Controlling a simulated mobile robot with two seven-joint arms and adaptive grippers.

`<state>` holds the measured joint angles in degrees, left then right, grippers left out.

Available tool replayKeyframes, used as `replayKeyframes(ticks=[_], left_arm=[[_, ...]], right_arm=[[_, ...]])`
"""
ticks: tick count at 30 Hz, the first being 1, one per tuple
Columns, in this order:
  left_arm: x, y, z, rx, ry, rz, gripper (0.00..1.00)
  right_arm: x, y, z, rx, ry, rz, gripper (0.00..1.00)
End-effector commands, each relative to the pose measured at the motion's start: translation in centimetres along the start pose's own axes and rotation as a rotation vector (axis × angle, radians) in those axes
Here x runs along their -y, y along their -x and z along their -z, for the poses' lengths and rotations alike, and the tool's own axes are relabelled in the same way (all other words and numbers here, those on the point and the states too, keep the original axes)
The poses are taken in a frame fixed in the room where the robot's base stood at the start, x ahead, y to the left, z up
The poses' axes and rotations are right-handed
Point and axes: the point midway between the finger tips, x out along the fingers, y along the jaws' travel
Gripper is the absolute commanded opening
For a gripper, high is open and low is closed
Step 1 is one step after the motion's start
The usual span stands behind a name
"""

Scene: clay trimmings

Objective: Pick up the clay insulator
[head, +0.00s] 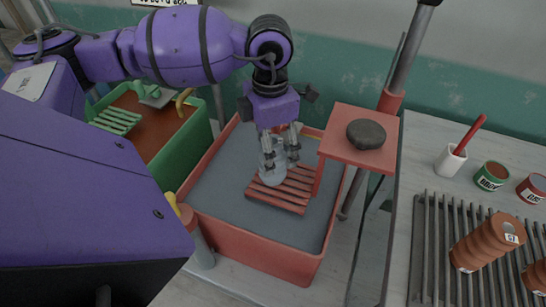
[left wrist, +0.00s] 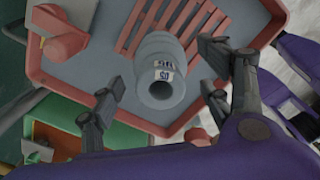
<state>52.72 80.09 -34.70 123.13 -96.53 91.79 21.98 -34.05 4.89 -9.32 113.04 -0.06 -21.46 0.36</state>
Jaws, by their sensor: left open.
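A grey ribbed clay insulator (head: 268,172) stands on red slats in a red-rimmed tub of grey liquid or lining. In the left wrist view the grey insulator (left wrist: 158,58) shows its round bore and a small label with dark and blue marks. My left gripper (head: 281,153) points down over the insulator. It is open, with its fingers on either side of the insulator; I cannot tell whether they touch it. In the left wrist view the fingers of the left gripper (left wrist: 160,98) sit apart, left and right of it. My right gripper is not in view.
The red tub (head: 255,247) has a raised red stand (head: 345,122) with a dark lump (head: 366,134) close right of my gripper. A green tub (head: 196,138) lies left. Brown ribbed insulators (head: 487,240) lie on a dark rack (head: 430,250) at right, near a white cup (head: 450,162) and paint tins (head: 491,176).

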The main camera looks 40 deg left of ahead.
Motion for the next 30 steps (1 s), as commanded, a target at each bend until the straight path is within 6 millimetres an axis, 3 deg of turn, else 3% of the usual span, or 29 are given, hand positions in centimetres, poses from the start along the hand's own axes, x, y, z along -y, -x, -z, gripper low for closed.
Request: replayKeyframes(ticks=[8, 16, 30], left_arm=[[0.0, -3.7, -0.1, 0.001, 0.0, 0.0, 0.71], [0.0, -4.1, -0.1, 0.002, 0.0, -0.001, 0.71], [0.0, -4.1, -0.1, 0.002, 0.0, -0.002, 0.1]], right_arm=[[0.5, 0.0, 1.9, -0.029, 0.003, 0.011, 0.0], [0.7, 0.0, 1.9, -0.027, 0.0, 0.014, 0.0], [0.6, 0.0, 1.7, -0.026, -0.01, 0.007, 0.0]])
